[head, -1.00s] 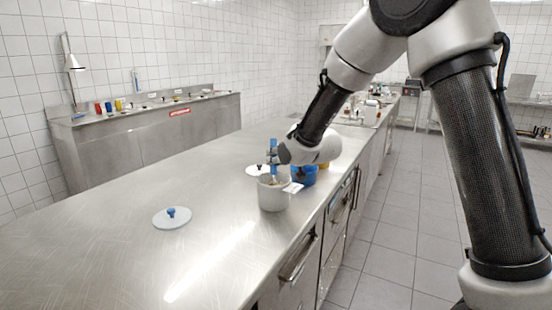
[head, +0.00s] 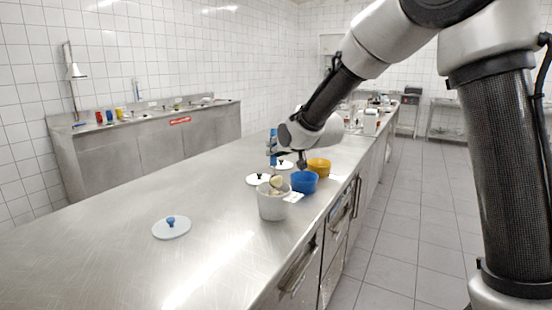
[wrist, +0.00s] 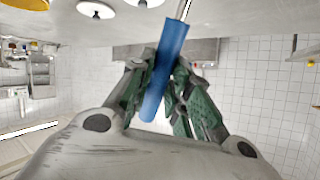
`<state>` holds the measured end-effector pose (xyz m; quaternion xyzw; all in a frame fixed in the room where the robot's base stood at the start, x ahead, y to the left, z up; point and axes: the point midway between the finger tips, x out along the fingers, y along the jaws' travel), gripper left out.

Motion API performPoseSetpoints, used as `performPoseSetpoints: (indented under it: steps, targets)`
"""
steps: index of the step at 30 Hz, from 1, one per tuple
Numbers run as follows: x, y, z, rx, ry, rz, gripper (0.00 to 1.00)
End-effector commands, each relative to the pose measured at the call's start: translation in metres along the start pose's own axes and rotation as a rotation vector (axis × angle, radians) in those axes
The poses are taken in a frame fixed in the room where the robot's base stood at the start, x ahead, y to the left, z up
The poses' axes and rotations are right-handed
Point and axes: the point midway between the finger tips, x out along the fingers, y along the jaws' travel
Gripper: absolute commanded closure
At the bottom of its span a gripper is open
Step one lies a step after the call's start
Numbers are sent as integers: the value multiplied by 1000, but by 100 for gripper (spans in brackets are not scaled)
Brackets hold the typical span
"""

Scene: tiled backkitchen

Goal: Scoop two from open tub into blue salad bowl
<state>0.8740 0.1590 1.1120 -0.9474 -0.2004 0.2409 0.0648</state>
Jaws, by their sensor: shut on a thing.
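My gripper (head: 284,150) is shut on the blue handle of a scoop (head: 273,144). The wrist view shows the handle (wrist: 164,72) tilted between the two green-padded fingers. The scoop's head is at the mouth of the pale grey open tub (head: 271,208), with something pale yellowish in or on it. I cannot tell whether the head is fully clear of the rim. The tub's contents are mostly hidden by its wall. The blue salad bowl (head: 304,183) stands just right of and behind the tub. Its inside looks dark, and I see no food in it.
A yellow bowl (head: 319,167) stands behind the blue bowl. A lid with a blue knob (head: 171,229) lies at front left; lids with dark knobs (head: 257,180) lie behind the tub. White cards lie by the bowls. The steel counter (head: 110,255) is clear at left.

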Motion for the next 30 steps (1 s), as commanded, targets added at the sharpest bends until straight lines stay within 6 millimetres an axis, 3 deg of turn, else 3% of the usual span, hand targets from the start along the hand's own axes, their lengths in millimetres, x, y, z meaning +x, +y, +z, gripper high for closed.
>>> performPoseSetpoints:
  steps: [15, 30]
  targets:
    - [-24, -12, -49, -1, 3, -1, 100]
    - [-26, -13, -54, 0, 1, 0, 100]
